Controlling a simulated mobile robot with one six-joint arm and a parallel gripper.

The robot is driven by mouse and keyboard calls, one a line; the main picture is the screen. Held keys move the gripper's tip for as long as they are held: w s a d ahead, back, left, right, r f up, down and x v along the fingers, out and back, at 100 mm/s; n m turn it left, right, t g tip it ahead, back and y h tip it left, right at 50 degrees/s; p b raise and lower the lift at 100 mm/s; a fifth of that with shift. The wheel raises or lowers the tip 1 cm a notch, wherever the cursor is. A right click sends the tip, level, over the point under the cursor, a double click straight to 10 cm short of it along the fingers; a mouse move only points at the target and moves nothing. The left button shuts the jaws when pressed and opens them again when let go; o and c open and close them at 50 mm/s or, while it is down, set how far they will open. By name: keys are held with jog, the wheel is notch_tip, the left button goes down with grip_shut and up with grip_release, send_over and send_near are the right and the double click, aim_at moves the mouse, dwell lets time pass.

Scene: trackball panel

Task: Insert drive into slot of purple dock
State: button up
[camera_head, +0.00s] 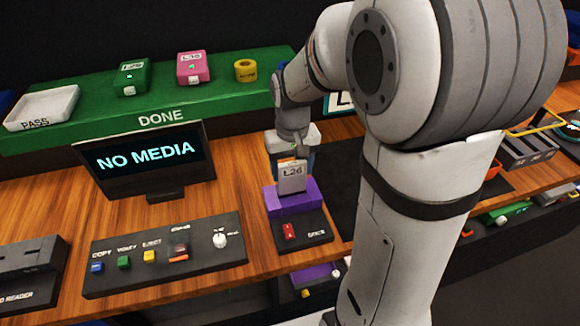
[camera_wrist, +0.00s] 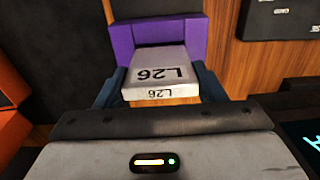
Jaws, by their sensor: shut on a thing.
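A light grey drive (camera_head: 292,178) labelled L26 stands upright at the purple dock (camera_head: 288,198) in the head view. The drive also shows in the wrist view (camera_wrist: 158,75), between my two blue fingers, with the purple dock (camera_wrist: 192,31) right at its far end. My gripper (camera_head: 294,158) is shut on the drive from above. Whether the drive's lower end is inside the slot or just above it, I cannot tell. The slot itself is hidden by the drive. The dock's dark base carries a red switch (camera_head: 289,231).
A screen (camera_head: 147,160) reading NO MEDIA stands left of the dock. A button panel (camera_head: 165,262) lies in front of it. A green shelf marked DONE (camera_head: 220,97) runs behind, with a white PASS tray (camera_head: 42,108). In the wrist view an orange object (camera_wrist: 13,95) is at the left edge.

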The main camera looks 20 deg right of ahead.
aim_at(292, 192)
jog(key=shift+f+b, duration=1.9)
jog(key=shift+f, duration=0.55)
dwell(1.5)
jog(key=o, duration=1)
jog(key=shift+r+p, duration=4.15)
jog(key=shift+r, duration=1.4)
jog(key=s+r+t, duration=0.1)
jog(key=s, duration=0.4)
jog(key=s+r+t, duration=0.1)
jog(key=s+r, duration=0.1)
jog(key=s, duration=0.2)
jog(key=s+r+t, duration=0.1)
jog(key=s+r, duration=0.1)
jog(key=s, duration=0.3)
jog(key=shift+s+a+b, duration=0.25)
jog(key=shift+s+b, duration=0.05)
jog(key=shift+b, duration=0.05)
